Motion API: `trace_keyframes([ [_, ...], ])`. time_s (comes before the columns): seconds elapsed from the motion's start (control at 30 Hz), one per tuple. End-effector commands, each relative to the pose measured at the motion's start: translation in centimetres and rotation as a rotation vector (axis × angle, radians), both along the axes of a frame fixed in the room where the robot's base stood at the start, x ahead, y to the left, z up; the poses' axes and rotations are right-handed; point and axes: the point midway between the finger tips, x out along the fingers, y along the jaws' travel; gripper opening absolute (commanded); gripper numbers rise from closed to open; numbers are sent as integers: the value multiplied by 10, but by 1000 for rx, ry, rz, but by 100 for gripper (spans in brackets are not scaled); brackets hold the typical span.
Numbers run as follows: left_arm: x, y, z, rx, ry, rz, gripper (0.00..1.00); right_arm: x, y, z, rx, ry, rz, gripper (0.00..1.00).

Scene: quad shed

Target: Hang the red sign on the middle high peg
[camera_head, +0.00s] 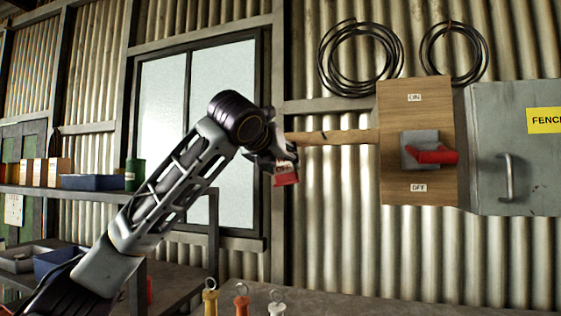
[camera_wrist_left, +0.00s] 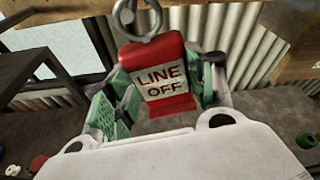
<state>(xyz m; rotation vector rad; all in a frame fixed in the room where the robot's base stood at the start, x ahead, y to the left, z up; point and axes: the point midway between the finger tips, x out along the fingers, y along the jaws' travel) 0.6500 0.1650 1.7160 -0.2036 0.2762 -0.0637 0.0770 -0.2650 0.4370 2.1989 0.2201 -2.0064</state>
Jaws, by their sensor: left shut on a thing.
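The red sign (camera_head: 286,178) hangs below my left gripper (camera_head: 284,160) in the head view, in front of the left end of a wooden rail (camera_head: 345,137). In the left wrist view the sign (camera_wrist_left: 172,53) is a red block with a pale "LINE OFF" label and a metal ring (camera_wrist_left: 142,22) at its top. The green-padded fingers of my left gripper are shut on its sides. One small dark peg (camera_head: 323,134) shows on the rail, right of the gripper. Which peg this is, I cannot tell; the gripper covers the rail's left end. My right gripper is out of view.
Right of the rail are a wooden board (camera_head: 400,92) with a red-handled switch (camera_head: 432,156) and a grey cabinet (camera_head: 486,110). Black cable coils (camera_head: 361,57) hang above. A shelf (camera_head: 60,190) stands left. Several ringed tags (camera_head: 241,301) line the bottom.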

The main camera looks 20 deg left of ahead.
Motion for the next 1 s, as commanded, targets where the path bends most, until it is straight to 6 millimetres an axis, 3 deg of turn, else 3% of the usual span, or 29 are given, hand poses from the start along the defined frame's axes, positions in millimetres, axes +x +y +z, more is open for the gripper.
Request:
trace_keyframes([
  [0.33, 0, 0, 0, 0, 0, 0, 26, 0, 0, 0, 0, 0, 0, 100],
  [0.37, 0, 0, 0, 0, 0, 0, 57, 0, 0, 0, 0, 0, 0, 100],
  [0.53, 0, 0, 0, 0, 0, 0, 79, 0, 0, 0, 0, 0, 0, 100],
  [1.0, -3, 0, 1, 0, 0, -1, 80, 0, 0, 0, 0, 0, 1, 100],
])
